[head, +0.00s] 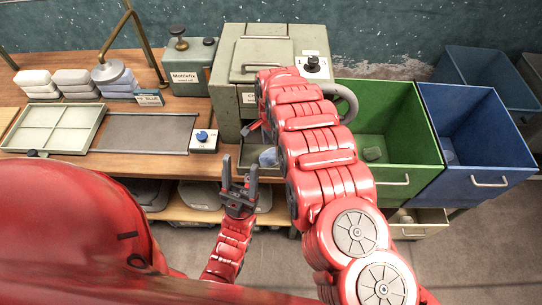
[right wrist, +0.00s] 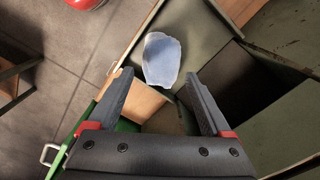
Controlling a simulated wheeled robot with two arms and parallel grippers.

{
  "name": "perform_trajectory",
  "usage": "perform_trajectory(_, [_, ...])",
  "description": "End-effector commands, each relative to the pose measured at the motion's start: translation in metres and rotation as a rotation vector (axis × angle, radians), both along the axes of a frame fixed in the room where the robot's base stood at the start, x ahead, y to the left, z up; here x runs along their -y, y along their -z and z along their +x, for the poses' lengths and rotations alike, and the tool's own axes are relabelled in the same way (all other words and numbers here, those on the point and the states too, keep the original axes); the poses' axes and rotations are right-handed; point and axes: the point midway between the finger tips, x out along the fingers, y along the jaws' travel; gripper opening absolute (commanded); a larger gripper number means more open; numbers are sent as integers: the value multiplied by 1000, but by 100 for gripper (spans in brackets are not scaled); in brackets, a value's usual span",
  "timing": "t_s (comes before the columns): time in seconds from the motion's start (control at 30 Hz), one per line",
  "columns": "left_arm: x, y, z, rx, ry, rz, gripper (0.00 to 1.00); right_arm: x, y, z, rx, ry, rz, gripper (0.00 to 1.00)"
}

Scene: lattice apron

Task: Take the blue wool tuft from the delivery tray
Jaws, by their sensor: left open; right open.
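The blue wool tuft (head: 268,157) lies in the small delivery tray (head: 247,160) at the foot of the grey-green machine, partly hidden by my right arm in the head view. In the right wrist view the pale blue tuft (right wrist: 162,58) lies on the tray's green-grey floor (right wrist: 200,25), just beyond and between my right fingertips. My right gripper (right wrist: 160,74) is open with nothing between its fingers; my arm mostly hides it in the head view. My left gripper (head: 239,170) is open and empty, in front of the table edge, left of the tray.
The grey-green machine (head: 228,85) stands behind the tray. A green bin (head: 400,115) and a blue bin (head: 465,120) stand to the right. On the table are a divided tray (head: 55,127), a dark mat (head: 145,132) and a blue-knobbed box (head: 203,138).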

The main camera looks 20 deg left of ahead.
Motion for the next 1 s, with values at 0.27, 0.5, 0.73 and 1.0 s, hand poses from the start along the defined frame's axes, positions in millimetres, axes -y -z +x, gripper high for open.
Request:
perform_trajectory(0.27, [0, -17, 0, 0, 0, 0, 55, 0, 22, -1, -1, 0, -6, 83])
perform_trajectory(0.5, [0, -12, 0, 0, 0, 0, 55, -1, 45, 0, 0, 0, -3, 83])
perform_trajectory(0.73, [0, -12, 0, 0, 0, 0, 55, -2, 51, -2, -2, -1, -1, 83])
perform_trajectory(1.0, [0, -12, 0, 0, 0, 0, 55, -2, 50, -2, -1, -1, -2, 65])
